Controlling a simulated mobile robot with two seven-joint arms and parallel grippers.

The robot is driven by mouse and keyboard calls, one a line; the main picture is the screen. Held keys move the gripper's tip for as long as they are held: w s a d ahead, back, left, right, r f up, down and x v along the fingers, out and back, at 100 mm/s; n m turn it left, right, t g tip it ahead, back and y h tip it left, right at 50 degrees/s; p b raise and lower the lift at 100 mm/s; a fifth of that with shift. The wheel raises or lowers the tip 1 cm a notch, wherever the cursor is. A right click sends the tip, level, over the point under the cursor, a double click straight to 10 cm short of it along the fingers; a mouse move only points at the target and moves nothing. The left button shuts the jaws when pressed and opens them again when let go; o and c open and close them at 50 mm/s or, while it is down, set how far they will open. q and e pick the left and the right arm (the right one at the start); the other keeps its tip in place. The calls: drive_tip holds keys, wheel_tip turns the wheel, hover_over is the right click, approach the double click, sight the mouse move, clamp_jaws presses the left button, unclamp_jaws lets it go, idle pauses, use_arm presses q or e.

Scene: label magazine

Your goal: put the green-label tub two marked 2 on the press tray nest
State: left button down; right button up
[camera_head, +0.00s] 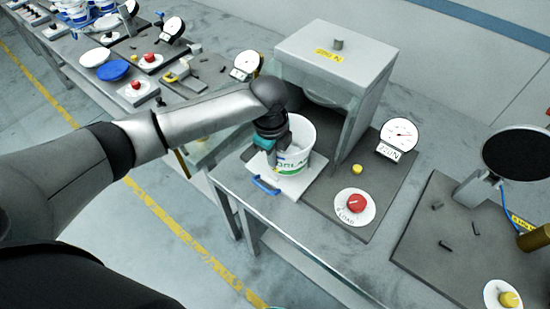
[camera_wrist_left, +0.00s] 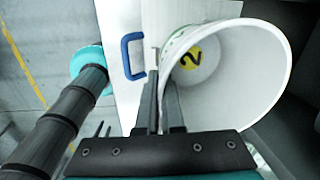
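The white tub two (camera_head: 298,158) with green lettering stands upright over the white press tray (camera_head: 308,183); I cannot tell whether its base touches the nest. In the left wrist view the open tub (camera_wrist_left: 240,75) shows a yellow disc marked 2 on its inside bottom. My left gripper (camera_head: 272,148) is at the tub's left wall. In the left wrist view its fingers (camera_wrist_left: 161,100) straddle the rim, one inside and one outside, and look shut on the wall. The nest is hidden under the tub. My right gripper is not in view.
The grey press housing (camera_head: 340,60) stands right behind the tub. The tray's blue handle (camera_head: 266,186) faces the bench's front edge. A red button (camera_head: 357,203) and a dial (camera_head: 399,135) are to the right. Other stations with lids and tubs line the bench at the left.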

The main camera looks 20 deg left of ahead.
use_arm(q)
drive_tip(key=shift+w+f, duration=0.2)
drive_tip(key=shift+f, duration=0.55)
drive_tip(key=shift+f, duration=0.1)
drive_tip(key=c, duration=1.1)
unclamp_jaws()
drive_tip(key=shift+o, duration=0.2)
wheel_tip(320, 180, up, 12)
drive_tip(key=s+p, duration=0.1)
drive_tip(key=shift+s, duration=0.15)
